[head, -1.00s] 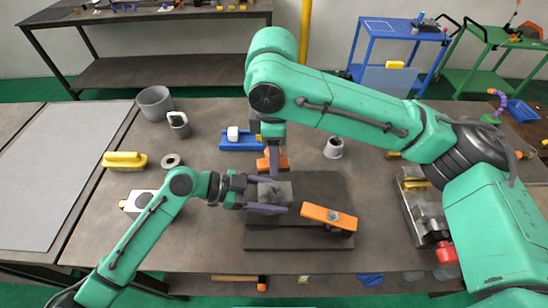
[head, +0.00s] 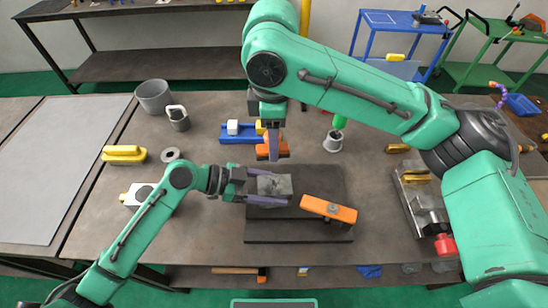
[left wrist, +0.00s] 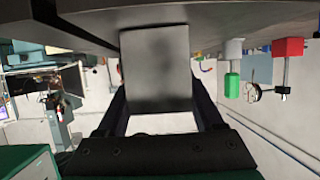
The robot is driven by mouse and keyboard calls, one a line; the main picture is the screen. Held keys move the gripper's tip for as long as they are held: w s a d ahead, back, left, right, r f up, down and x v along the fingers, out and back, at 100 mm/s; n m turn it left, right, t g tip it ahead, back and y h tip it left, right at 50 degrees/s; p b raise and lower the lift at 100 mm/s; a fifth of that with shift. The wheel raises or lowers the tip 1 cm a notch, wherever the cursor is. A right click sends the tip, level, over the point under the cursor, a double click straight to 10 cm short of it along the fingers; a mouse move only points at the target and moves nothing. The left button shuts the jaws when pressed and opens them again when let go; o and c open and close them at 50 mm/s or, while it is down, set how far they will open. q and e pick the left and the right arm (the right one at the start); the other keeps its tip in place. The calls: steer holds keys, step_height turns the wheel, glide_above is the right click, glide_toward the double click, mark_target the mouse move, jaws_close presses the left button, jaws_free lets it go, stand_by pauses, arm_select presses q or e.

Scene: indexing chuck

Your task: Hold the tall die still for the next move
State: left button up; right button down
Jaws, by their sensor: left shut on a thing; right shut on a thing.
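The tall die (head: 274,184) is a grey block standing on the dark plate (head: 290,234). My left gripper (head: 268,187) comes in from the left, with one finger along the die's far side and one along its near side, shut on it. In the left wrist view the die (left wrist: 155,68) fills the space between the two dark fingers (left wrist: 160,100). My right gripper (head: 273,150) points down just behind the die, apart from it. Its fingers overlap an orange part (head: 284,149) and seem shut on it; the grasp itself is partly hidden.
An orange clamp bar (head: 325,209) with a knob lies on the plate, right of the die. A blue tray (head: 238,139) and a grey holder (head: 333,142) with a green-handled tool stand behind. The front table strip is clear.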

steer(key=shift+d+f, duration=0.15)
steer(key=shift+f, duration=3.2)
steer(key=shift+f, duration=0.75)
steer(key=shift+s, duration=0.1)
steer(key=shift+s+d, duration=0.15)
steer(key=shift+s, duration=1.8)
steer(key=shift+w, duration=2.15)
steer(key=shift+r, duration=0.1)
steer(key=shift+s+r, duration=0.1)
steer(key=shift+r, duration=2.8)
